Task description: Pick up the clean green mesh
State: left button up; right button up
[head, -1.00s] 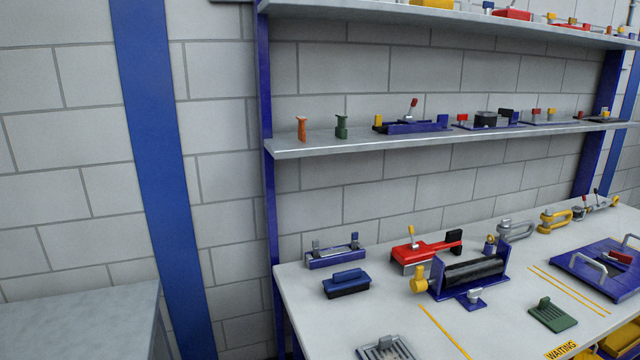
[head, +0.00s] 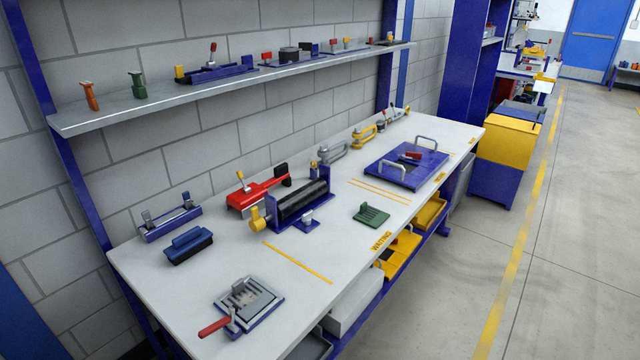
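The green mesh (head: 371,215) is a small dark green slotted plate with a tab. It lies flat on the grey workbench (head: 215,290), near the front edge, right of the blue roller fixture and behind the "WAITING" label. From here I cannot make out whether its surface is clean. Nothing covers it. Neither of my grippers shows in the head view.
On the bench stand a roller fixture (head: 298,200), a red clamp (head: 258,188), a blue brush-like block (head: 188,246), a grey slotted plate with red handle (head: 243,303) and a blue handled plate (head: 406,164). A shelf (head: 230,87) hangs above. Open floor (head: 440,290) lies right.

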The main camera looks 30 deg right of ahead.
aim_at(367, 215)
jog(key=z, duration=1.2)
